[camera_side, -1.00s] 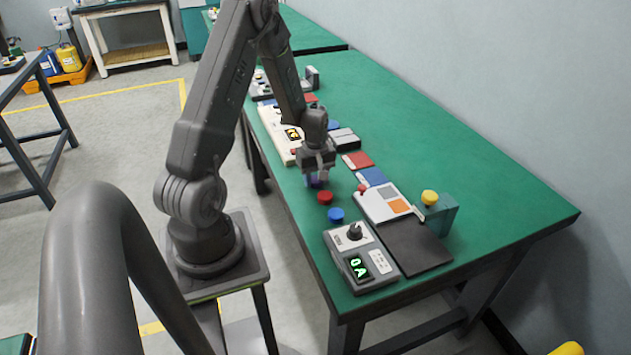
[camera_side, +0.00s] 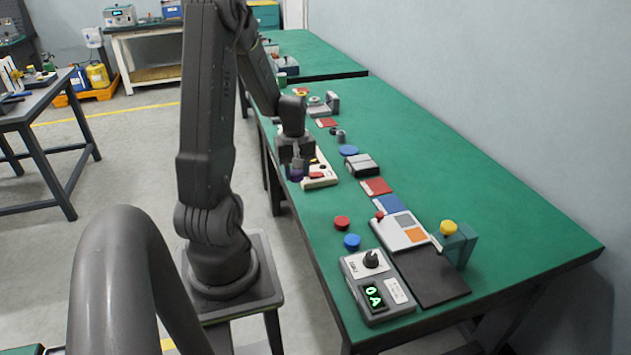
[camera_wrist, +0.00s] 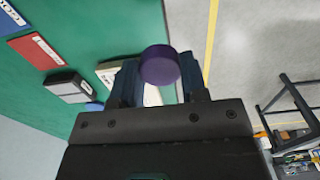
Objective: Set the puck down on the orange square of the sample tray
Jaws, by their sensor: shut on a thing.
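My gripper (camera_side: 296,168) is shut on a purple puck (camera_wrist: 160,66), which sits between the two dark blue fingers in the wrist view. In the side view the puck shows as a small purple patch under my gripper, partly hidden by it. My gripper is above the near edge of the green table, beside the cream device. The sample tray (camera_side: 392,243) is a pale panel toward the front of the table, to the right of my gripper. It has a grey square, an orange square (camera_side: 414,236) and a red knob. The orange square looks bare.
A red disc (camera_side: 342,223) and a blue disc (camera_side: 352,242) lie left of the tray. A black mat (camera_side: 432,278) and a teal block with a yellow button (camera_side: 449,227) adjoin the tray. The table's right side is clear.

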